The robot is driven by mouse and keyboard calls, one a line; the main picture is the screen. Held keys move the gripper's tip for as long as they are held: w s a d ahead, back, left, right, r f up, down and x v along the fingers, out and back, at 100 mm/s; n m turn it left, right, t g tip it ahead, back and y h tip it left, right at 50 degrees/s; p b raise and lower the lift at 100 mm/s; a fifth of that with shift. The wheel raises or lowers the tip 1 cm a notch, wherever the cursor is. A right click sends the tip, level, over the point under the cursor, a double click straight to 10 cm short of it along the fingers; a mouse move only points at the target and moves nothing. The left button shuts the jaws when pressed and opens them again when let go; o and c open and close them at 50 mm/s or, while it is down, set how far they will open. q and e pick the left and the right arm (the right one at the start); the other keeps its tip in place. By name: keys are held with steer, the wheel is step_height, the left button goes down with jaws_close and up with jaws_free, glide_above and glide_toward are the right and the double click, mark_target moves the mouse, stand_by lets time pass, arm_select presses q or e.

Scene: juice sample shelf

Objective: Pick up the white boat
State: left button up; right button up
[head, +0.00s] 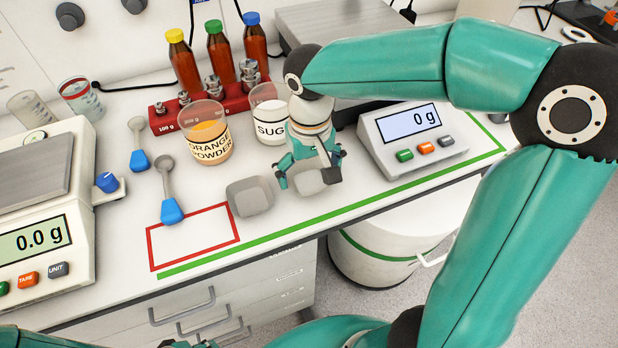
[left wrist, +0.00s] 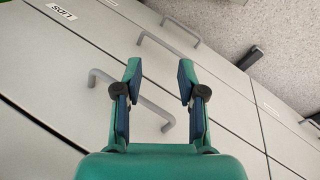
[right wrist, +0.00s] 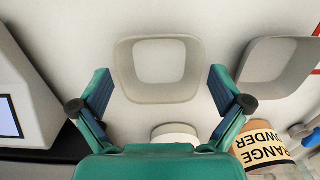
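The white boat (right wrist: 158,62), a shallow square dish with rounded corners, lies on the bench ahead of my right gripper (right wrist: 160,84). In the right wrist view it shows between the two open fingers, with no visible contact. In the head view the boat (head: 312,184) is partly hidden under my right gripper (head: 309,178), which points down over it. A greyer boat (head: 250,197) sits just to its left; it also shows at the right in the right wrist view (right wrist: 272,68). My left gripper (left wrist: 160,78) is open and empty, facing the drawer fronts.
An orange powder jar (head: 207,136) and a sugar jar (head: 268,118) stand close behind the boats. A scale (head: 412,140) reading 0 g is at right, another scale (head: 40,230) at left. Two blue-handled scoops lie left. The red-outlined area (head: 192,238) is clear.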

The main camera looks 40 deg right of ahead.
steer(key=c, duration=0.7)
steer(key=shift+c, duration=0.2)
steer(key=shift+r, duration=0.15)
